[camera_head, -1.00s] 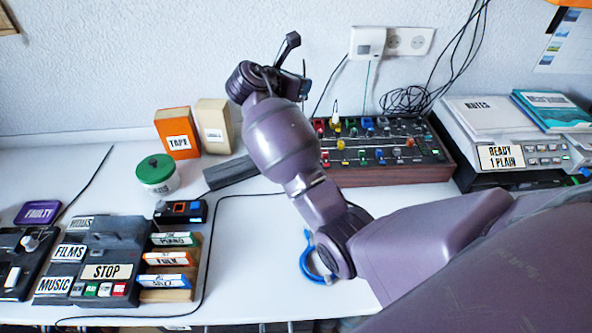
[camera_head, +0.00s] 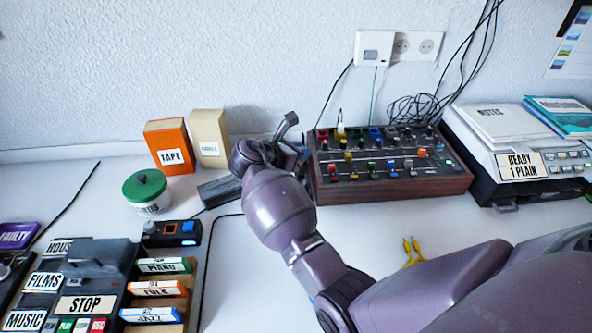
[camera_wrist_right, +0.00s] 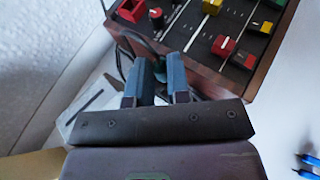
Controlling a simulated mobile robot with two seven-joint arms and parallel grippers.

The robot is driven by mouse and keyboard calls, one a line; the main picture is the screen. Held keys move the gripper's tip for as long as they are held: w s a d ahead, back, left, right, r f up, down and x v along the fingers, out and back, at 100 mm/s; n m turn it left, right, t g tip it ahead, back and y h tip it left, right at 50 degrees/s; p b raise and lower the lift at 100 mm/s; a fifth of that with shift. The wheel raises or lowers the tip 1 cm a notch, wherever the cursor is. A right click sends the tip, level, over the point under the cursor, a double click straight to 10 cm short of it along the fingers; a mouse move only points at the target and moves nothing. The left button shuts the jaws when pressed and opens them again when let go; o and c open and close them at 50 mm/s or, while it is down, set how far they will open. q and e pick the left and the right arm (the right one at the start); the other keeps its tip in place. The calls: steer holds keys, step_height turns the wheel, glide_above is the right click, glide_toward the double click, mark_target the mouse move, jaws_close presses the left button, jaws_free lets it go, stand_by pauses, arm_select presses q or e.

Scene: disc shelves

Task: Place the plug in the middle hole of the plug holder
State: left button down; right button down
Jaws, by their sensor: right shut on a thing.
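My right gripper (camera_head: 299,155) is low beside the left end of the mixer. In the right wrist view its two blue-grey fingers (camera_wrist_right: 160,82) are close together, with a small dark piece, probably the plug (camera_wrist_right: 160,68), between them. Its shape is mostly hidden by the fingers. A dark cable loops just behind the fingertips. A long dark grey block (camera_head: 217,191), possibly the plug holder, lies on the table left of my wrist; its holes cannot be made out. My left gripper is not in view.
The mixer (camera_head: 390,183) stands right of the gripper, its wooden edge near the fingers. Yellow plugs (camera_head: 410,252) lie in front of it. A green-lidded jar (camera_head: 148,190), orange box (camera_head: 170,147) and beige box (camera_head: 209,138) stand left. The wall is behind.

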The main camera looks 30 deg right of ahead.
step_height(320, 180, down, 6)
steer(key=shift+f+b, duration=0.1)
steer(key=shift+b, duration=0.95)
steer(key=shift+f, duration=0.1)
steer(key=shift+r, duration=0.25)
steer(key=shift+f, duration=0.2)
steer(key=c, duration=1.4)
jaws_free()
steer(key=shift+o, duration=0.2)
steer(key=shift+f, duration=0.1)
